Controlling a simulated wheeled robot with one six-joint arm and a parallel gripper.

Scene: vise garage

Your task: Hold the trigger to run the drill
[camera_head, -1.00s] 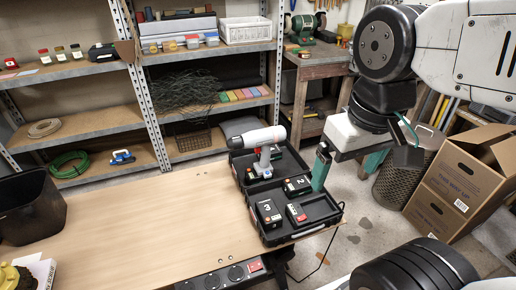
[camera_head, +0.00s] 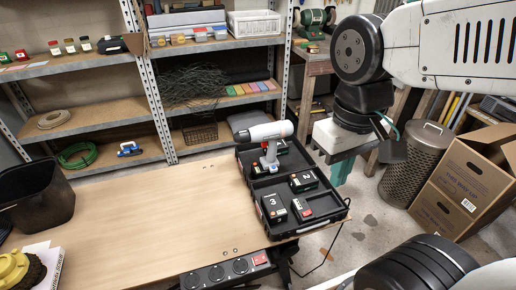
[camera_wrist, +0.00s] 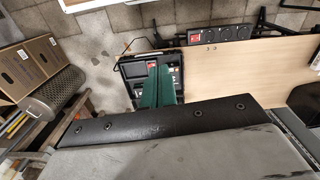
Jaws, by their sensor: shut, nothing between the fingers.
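The drill (camera_head: 264,132), with a light grey and dark body, stands upright in the black open case (camera_head: 345,212) at the right end of the workbench. My gripper (camera_head: 339,174) has teal fingers, is shut and empty, and hangs to the right of the case, apart from the drill. In the wrist view the shut fingers (camera_wrist: 154,88) cover part of the case (camera_wrist: 122,72). I cannot make out the drill there.
Batteries numbered 2 (camera_head: 303,181) and 3 (camera_head: 274,208) and a red-and-white piece (camera_head: 302,209) lie in the case. A power strip (camera_head: 228,271) runs along the bench's front edge. The bench middle is clear. A cardboard box (camera_head: 455,190) and mesh bin (camera_head: 416,165) stand right.

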